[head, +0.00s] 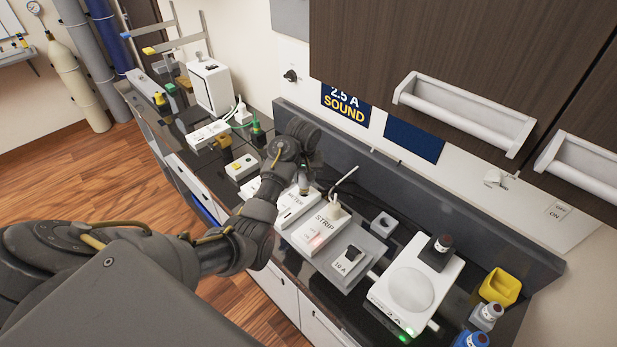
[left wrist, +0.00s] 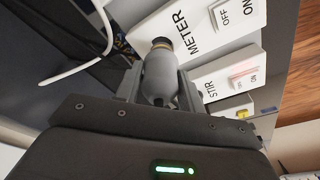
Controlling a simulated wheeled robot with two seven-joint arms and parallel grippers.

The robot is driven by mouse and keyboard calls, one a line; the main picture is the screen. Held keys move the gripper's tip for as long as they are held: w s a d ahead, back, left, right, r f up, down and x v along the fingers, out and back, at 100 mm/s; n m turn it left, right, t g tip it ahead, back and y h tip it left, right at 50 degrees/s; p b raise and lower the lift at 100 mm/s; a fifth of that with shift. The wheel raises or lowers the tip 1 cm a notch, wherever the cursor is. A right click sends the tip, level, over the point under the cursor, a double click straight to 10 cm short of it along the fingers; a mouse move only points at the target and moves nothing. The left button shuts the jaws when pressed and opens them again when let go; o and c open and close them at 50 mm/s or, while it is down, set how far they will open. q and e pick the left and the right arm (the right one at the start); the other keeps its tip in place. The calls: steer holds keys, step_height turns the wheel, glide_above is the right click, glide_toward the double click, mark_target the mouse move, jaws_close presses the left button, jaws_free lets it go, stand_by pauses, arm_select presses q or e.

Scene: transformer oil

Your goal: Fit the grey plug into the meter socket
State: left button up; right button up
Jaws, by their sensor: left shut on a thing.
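The grey plug (left wrist: 160,75) is held between the two fingers of my left gripper (left wrist: 158,88) in the left wrist view. Its dark end with a brass-coloured ring is at the white meter block (left wrist: 190,28), marked METER with OFF and ON. I cannot tell whether that end is in the socket or just over it; the socket itself is hidden. In the head view my left gripper (head: 304,186) points down over the meter block (head: 296,207), and the plug is mostly hidden. My right gripper is not in view.
A white hotplate-like device (head: 415,285) and yellow container (head: 500,287) are further right. A dark backsplash (head: 400,190) runs behind.

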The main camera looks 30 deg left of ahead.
mark_target(305, 185)
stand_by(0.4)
arm_select(q)
steer(key=shift+p, duration=0.45)
steer(key=shift+f+b, duration=0.7)
steer(key=shift+f, duration=1.35)
stand_by(0.7)
steer(key=o, duration=1.1)
steer(key=shift+r, duration=0.1)
